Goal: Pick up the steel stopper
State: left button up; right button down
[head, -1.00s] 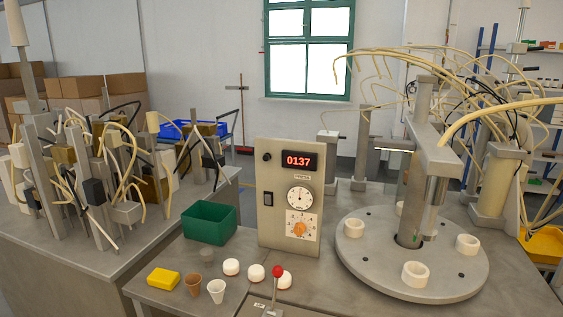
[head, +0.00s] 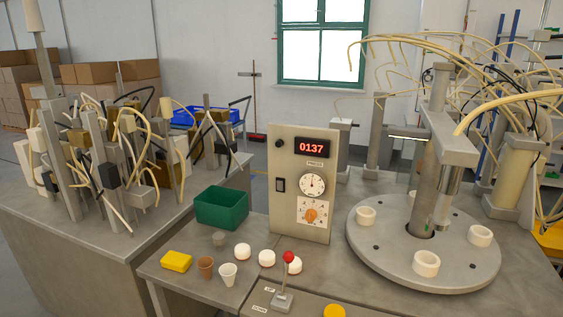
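I cannot make out a steel stopper for certain. A small grey piece (head: 219,239) stands on the bench just in front of the green bin and may be it, but it is too small to tell. Beside it are a brown cup (head: 205,267) and a white cup (head: 228,274), both upright. Several white round pieces, one of them here (head: 242,251), lie in a row to the right. Neither of my grippers is in view.
A green bin (head: 221,208), a yellow block (head: 176,261) and a red-knobbed lever (head: 288,257) are on the bench. A control box (head: 301,185) reading 0137 stands behind. A round turntable (head: 395,268) with white rings is at right.

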aim_at(219, 238)
jog(key=i+j, duration=0.1)
jog(key=j, duration=0.2)
jog(key=i+j, duration=0.15)
jog(key=j, duration=0.15)
jog(key=i+j, duration=0.1)
jog(key=j, duration=0.2)
jog(key=i+j, duration=0.15)
jog(key=j, duration=0.15)
